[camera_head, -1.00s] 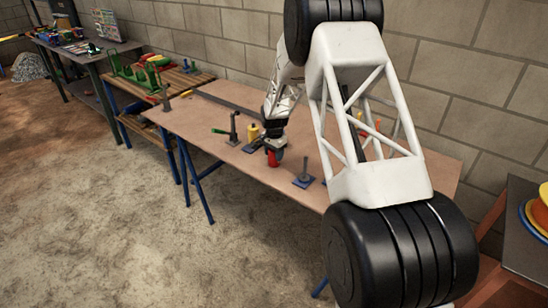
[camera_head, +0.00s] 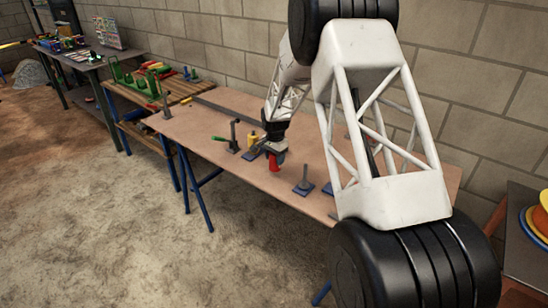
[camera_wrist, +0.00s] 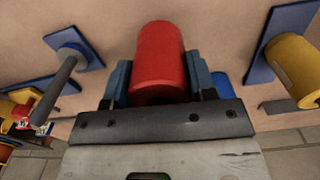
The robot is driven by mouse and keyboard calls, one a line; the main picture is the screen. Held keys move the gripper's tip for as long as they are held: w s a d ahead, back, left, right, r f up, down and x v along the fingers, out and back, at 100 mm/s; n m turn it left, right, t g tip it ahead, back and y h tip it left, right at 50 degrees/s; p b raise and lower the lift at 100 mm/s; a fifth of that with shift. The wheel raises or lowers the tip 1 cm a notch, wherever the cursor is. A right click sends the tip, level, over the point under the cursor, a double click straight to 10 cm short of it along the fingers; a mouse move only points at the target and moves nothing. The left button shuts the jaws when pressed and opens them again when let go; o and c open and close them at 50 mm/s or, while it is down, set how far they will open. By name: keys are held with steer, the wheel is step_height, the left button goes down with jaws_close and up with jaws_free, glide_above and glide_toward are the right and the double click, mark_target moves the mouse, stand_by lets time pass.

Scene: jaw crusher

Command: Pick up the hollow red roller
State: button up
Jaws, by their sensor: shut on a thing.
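The red roller (camera_wrist: 160,62) is a plain red cylinder in the wrist view, between the two blue-grey fingers of my gripper (camera_wrist: 158,82). The fingers are shut on its sides. Its hollow end is not visible from here. In the head view the red roller (camera_head: 274,161) shows just below my gripper (camera_head: 275,148), over the tan worktable (camera_head: 215,125). I cannot tell whether its lower end touches the table.
A yellow cylinder on a blue base (camera_wrist: 294,66) stands to the right in the wrist view, and a grey post on a blue base (camera_wrist: 62,75) to the left. In the head view a dark post with a green handle (camera_head: 233,135) stands left of my gripper. The table's front left is clear.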

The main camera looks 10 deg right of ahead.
steer(key=s+r, duration=0.1)
steer(key=s, duration=1.2)
steer(key=shift+s+d+r, duration=0.2)
steer(key=shift+s+d, duration=0.15)
steer(key=shift+d, duration=0.05)
steer(key=w+d+r, duration=0.2)
steer(key=d+r, duration=0.2)
steer(key=r, duration=0.3)
steer(key=w+d+r, duration=0.2)
steer(key=d+r, duration=0.3)
steer(key=r, duration=0.3)
steer(key=shift+d, duration=0.3)
steer(key=shift+f, duration=2.75)
steer(key=shift+f, duration=1.45)
